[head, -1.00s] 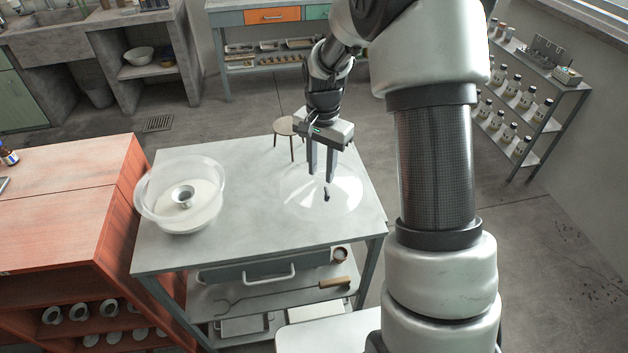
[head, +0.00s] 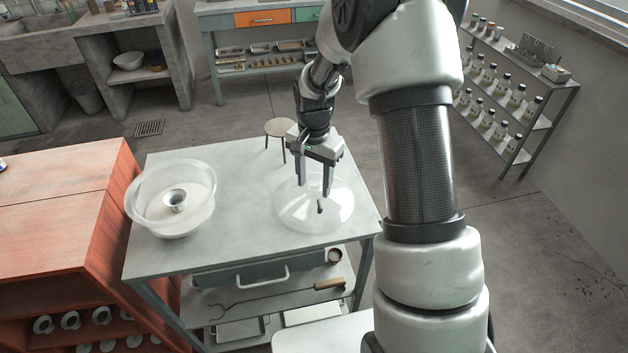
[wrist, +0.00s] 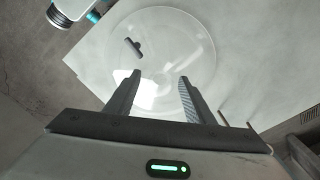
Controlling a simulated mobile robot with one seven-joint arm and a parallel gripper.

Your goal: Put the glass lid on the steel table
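The glass lid (head: 290,211), a clear dome with a dark knob (head: 320,206), rests on the right part of the steel table (head: 235,246). My gripper (head: 313,190) is open and empty above the back part of the lid, with its fingers pointing down. In the wrist view the lid (wrist: 195,48) lies beyond and under the two spread fingers (wrist: 160,80). Its knob (wrist: 133,47) is left of and ahead of the fingertips, not between them. Whether a fingertip touches the glass I cannot tell.
A clear glass bowl (head: 140,206) with a small metal funnel-like piece (head: 174,200) inside stands on the table's left part. A red wooden cabinet (head: 60,210) adjoins on the left. A round stool (head: 279,127) stands behind the table. The table's middle is clear.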

